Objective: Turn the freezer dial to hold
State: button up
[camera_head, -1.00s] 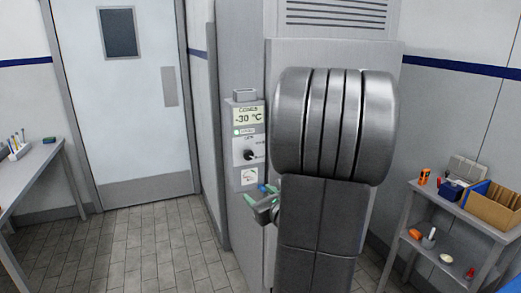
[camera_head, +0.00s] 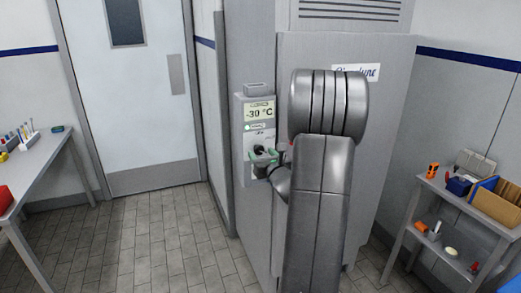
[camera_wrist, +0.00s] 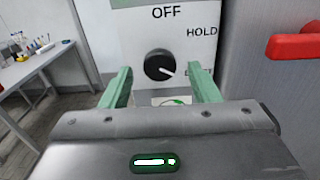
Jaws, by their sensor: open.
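The freezer dial (camera_wrist: 159,65) is a round black knob on a white panel in the wrist view. Its white pointer aims to the lower right, below the word HOLD, at a label partly hidden by my right finger. OFF is printed above the dial. My gripper (camera_wrist: 160,80) is open, with one green finger to the left of the dial and one to the right, and clear gaps show on both sides. In the head view my gripper (camera_head: 263,163) is in front of the control panel (camera_head: 240,128) and largely hides the dial there.
The panel display (camera_head: 259,112) reads -30 °C. A red handle (camera_wrist: 296,45) sticks out at the right in the wrist view. A side table (camera_head: 42,150) stands at the left and a shelf cart (camera_head: 450,205) at the right. The floor before the door is clear.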

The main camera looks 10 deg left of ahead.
jog(key=shift+x, duration=1)
jog(key=c, duration=1)
